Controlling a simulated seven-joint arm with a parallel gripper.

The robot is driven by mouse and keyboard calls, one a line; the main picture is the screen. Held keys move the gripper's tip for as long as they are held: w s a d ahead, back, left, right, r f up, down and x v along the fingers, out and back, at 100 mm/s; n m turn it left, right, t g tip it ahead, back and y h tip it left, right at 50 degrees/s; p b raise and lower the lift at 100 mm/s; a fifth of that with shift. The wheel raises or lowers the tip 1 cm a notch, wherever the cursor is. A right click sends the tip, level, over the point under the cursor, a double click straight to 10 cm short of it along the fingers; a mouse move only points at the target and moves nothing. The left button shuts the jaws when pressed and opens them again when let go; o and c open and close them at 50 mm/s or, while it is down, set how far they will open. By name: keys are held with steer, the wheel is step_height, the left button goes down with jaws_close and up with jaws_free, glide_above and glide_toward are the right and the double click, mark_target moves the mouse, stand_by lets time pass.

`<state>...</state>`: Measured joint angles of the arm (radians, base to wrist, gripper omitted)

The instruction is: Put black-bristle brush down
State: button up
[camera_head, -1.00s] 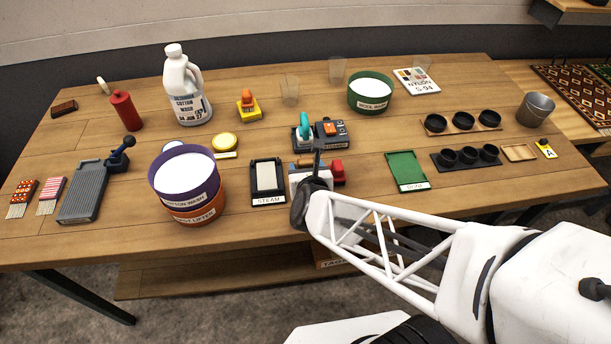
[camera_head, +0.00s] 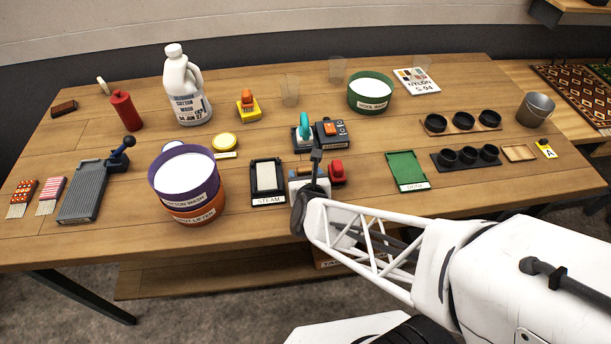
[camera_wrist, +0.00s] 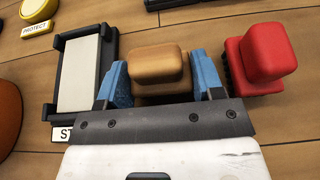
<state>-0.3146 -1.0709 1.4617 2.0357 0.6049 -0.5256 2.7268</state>
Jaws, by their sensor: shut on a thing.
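My gripper (camera_wrist: 160,85) is shut on a tan-brown block-shaped brush (camera_wrist: 158,72), with a blue finger on each side of it. Its bristles are hidden from above, so I cannot tell their colour. In the head view my gripper (camera_head: 308,182) is over the front middle of the table, and the held brush is mostly hidden behind it. A red block-shaped brush (camera_wrist: 266,52) with a dark underside is close to the right of my gripper; it also shows in the head view (camera_head: 337,172). I cannot tell whether the held brush touches the table.
A black STEAM tray (camera_wrist: 108,75) with a pale pad is just left of my gripper. Purple and orange tubs (camera_head: 160,190) stand farther left, a green mat (camera_head: 407,170) to the right. Teal- and orange-topped items (camera_head: 320,133) lie behind. Bare wood shows between brush and mat.

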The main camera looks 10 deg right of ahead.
steer(key=shift+f, duration=0.15)
steer(key=o, duration=0.9)
steer(key=shift+o, duration=0.2)
steer(key=shift+s+r, duration=0.1)
steer(key=shift+r, duration=0.15)
steer(key=v, duration=1.1)
steer(key=shift+s+r, duration=0.15)
steer(key=shift+s, duration=0.2)
steer(key=shift+r, duration=0.1)
